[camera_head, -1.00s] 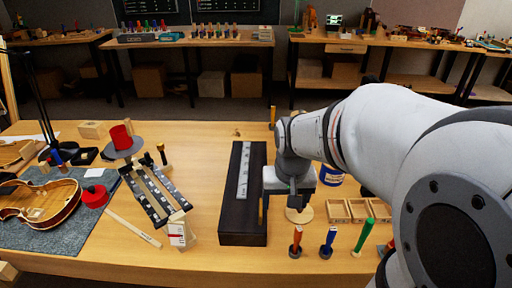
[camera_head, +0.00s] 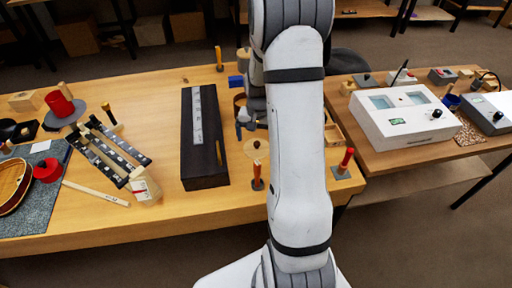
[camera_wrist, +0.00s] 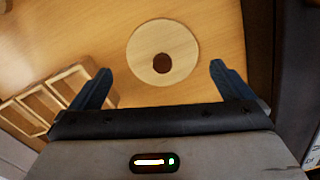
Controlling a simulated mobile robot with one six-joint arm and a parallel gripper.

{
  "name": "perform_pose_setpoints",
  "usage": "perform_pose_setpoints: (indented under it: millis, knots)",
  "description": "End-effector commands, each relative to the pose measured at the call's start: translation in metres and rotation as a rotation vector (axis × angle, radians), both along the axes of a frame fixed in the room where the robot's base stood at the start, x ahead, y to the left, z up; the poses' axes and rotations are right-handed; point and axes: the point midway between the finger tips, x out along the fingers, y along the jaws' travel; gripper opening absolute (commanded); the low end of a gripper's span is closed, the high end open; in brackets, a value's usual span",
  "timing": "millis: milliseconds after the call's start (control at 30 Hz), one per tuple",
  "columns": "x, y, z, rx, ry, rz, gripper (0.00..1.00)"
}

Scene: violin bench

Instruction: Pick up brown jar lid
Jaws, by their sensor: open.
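A pale round wooden disc with a small dark brown round spot or knob, which looks like the brown jar lid (camera_wrist: 145,38), lies flat on the bench in the wrist view. It also shows in the head view (camera_head: 250,155), beside the black case. My gripper (camera_wrist: 160,70) is open and empty, its two blue-grey fingers apart on either side of the disc's lower edge in the wrist view. It appears above the bench, apart from the disc. In the head view my gripper (camera_head: 246,118) is behind the disc, partly hidden by my arm.
A long black case (camera_head: 203,165) with a metal ruler stands just left of the disc. A red-handled tool (camera_head: 257,172) stands in front of it. A wooden compartment tray (camera_wrist: 48,100) is at the left in the wrist view. A white box (camera_head: 400,118) sits on the right table.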

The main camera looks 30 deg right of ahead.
Motion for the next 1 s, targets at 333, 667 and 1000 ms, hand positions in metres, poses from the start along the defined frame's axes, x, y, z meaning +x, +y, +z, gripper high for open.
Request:
perform_pose_setpoints:
  millis: [333, 667, 1000]
  knots:
    - [0.002, 0.002, -0.039, 0.001, 0.001, 0.001, 1.0]
    - [0.003, 0.002, -0.039, 0.0, 0.0, 0.002, 0.91]
    - [0.003, 0.003, -0.039, 0.0, 0.0, 0.003, 0.63]
